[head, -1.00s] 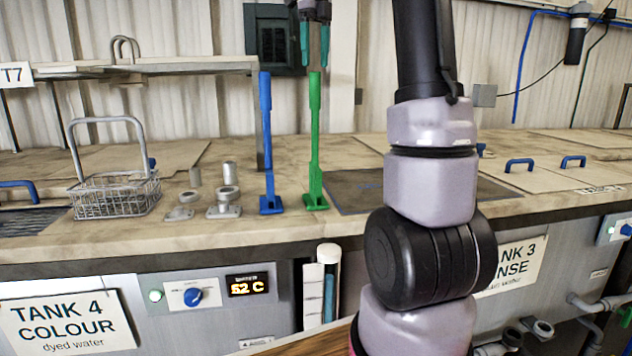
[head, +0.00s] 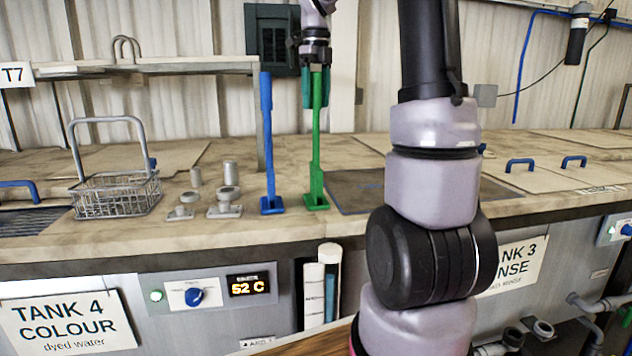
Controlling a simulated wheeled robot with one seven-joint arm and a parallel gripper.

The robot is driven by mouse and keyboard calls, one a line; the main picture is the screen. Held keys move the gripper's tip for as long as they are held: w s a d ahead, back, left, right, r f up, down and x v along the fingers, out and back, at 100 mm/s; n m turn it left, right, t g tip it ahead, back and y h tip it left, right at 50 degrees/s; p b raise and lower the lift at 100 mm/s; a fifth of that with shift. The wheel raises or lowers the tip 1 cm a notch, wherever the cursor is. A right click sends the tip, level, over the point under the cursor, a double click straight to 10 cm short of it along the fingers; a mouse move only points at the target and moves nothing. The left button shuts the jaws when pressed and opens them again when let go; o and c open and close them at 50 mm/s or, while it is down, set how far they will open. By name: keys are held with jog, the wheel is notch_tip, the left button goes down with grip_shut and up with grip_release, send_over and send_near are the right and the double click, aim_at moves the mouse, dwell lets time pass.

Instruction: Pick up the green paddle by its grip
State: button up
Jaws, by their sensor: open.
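The green paddle (head: 316,150) stands upright on the bench, its wide base (head: 317,202) on the worktop and its grip at the top. My gripper (head: 316,102) points straight down over the top of the paddle. Its teal fingers are open, one on each side of the upper grip, and the green grip shows between them. I cannot tell whether either finger touches it.
A blue paddle (head: 268,150) stands upright just left of the green one. Metal weights (head: 228,196) and a wire basket (head: 116,194) are further left. A dark sunken panel (head: 352,192) lies to the right. A grey shelf (head: 160,67) ends near the blue paddle.

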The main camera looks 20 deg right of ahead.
grip_shut()
dwell(1.4)
